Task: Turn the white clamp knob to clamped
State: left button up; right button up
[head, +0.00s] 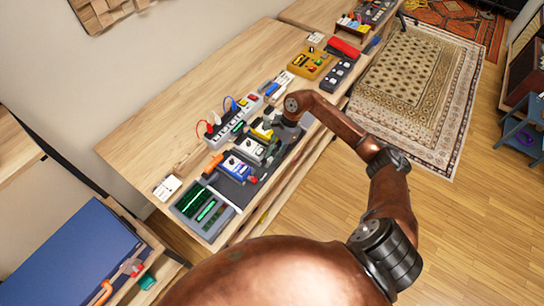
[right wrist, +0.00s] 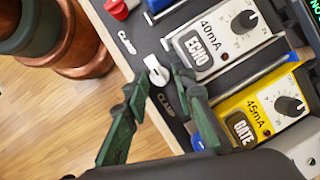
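The white clamp knob (right wrist: 156,71) sits on a dark board (right wrist: 150,33), with one CLAMP label on either side of it. In the right wrist view the two dark green fingers of my right gripper (right wrist: 158,74) are apart, one on each side of the knob. I see gaps beside the knob, but cannot tell how deep the tips reach. In the head view my right gripper (head: 287,124) is over the pedal row on the bench, and the knob cannot be made out there. My left gripper is not in view.
A grey ECHO pedal (right wrist: 219,35) and a yellow GATE pedal (right wrist: 264,112) lie right of the knob. A red knob (right wrist: 121,8) is above it. A power strip (head: 232,122) with plugs stands behind the pedals on the wooden bench (head: 160,122).

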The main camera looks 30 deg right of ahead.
jog(key=shift+a+f, duration=0.15)
jog(key=shift+f, duration=0.25)
jog(key=shift+c, duration=0.4)
grip_shut()
